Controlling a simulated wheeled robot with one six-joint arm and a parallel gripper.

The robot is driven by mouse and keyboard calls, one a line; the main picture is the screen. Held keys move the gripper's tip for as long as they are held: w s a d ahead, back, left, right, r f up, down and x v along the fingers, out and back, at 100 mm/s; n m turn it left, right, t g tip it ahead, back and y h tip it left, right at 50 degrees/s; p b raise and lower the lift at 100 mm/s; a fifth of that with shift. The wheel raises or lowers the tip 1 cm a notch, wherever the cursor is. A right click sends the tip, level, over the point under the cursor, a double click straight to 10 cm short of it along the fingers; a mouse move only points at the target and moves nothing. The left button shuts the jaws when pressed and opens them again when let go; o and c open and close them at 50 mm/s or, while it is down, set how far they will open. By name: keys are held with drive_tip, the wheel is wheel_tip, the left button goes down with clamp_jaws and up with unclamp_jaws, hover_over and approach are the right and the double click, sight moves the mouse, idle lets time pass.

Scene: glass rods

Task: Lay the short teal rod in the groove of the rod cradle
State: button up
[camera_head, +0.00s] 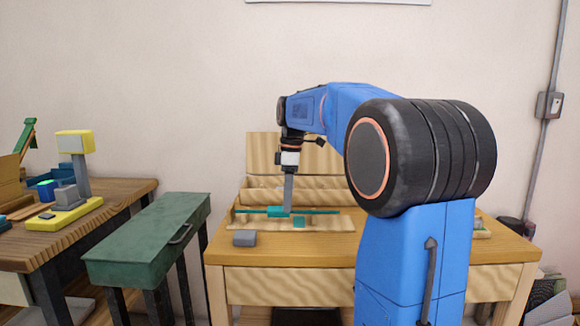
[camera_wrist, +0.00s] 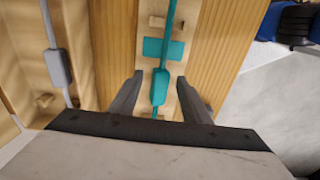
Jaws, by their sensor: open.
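The teal rod (camera_head: 318,212) lies level along a low wooden base (camera_head: 340,224) on the table, with a thicker teal grip block near its left part. In the wrist view the rod's grip block (camera_wrist: 160,88) sits between the two open fingers of my gripper (camera_wrist: 160,77), with a gap on each side. The rod crosses a small wooden support (camera_wrist: 156,21); I cannot tell how deep it sits in its groove. A flat teal patch (camera_wrist: 153,47) marks the base beneath the rod. In the head view my gripper (camera_head: 287,207) points down at the grip block.
A stepped wooden rack (camera_head: 262,185) stands behind the base. A grey rod with a grey block (camera_wrist: 60,68) lies on it in the wrist view. A green bench (camera_head: 140,238) stands to the left.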

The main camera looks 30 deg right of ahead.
wheel_tip(320, 180, up, 15)
drive_tip(key=shift+s+d+r, duration=0.2)
drive_tip(key=shift+s+d, duration=0.1)
drive_tip(key=shift+d, duration=0.15)
